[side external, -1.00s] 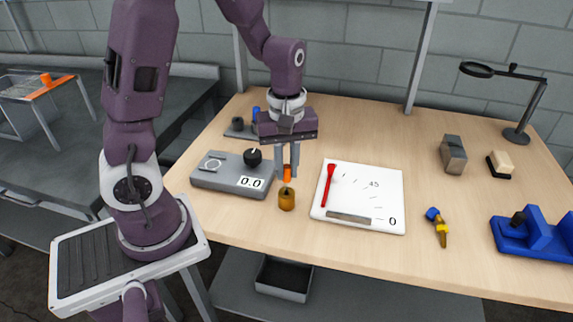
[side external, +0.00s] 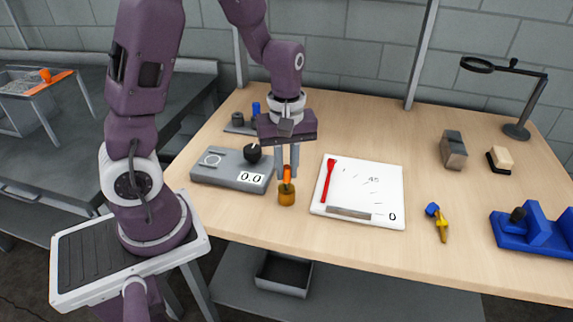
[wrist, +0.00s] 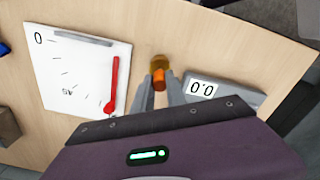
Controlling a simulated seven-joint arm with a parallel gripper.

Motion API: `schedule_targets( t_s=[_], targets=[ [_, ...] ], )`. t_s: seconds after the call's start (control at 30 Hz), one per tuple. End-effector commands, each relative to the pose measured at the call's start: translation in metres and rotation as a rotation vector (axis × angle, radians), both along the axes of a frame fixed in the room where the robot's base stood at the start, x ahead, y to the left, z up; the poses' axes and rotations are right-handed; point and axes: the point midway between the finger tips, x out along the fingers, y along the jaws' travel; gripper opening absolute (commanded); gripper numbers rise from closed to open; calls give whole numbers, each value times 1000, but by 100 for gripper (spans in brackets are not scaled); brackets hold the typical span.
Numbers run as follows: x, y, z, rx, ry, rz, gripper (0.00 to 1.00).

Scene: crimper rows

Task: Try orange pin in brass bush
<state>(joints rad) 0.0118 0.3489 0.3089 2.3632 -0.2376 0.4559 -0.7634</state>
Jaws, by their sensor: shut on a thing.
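My gripper (side external: 287,174) is shut on the orange pin (side external: 287,175), which it holds upright above the table. The brass bush (side external: 286,198) stands on the table directly below. In the side view the pin's lower end overlaps the bush's top; I cannot tell whether it is inside the hole or just in front of it. In the wrist view the orange pin (wrist: 159,80) shows between the fingertips (wrist: 158,88), with the brass bush (wrist: 160,61) just beyond, partly hidden by the pin.
A grey box with a 0.0 display and black knob (side external: 232,169) stands left of the bush. A white marked board (side external: 385,185) with a red pointer (side external: 327,181) lies to the right. Farther right are a blue-yellow tool (side external: 438,221) and a blue fixture (side external: 535,233).

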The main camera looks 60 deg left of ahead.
Motion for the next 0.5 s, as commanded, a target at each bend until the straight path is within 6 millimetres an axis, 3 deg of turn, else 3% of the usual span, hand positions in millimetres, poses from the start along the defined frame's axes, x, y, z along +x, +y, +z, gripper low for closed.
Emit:
schedule_targets(
  t_s=[0.5],
  targets=[
    [0, 0, -8, -1, 1, 0, 0]
  ],
)
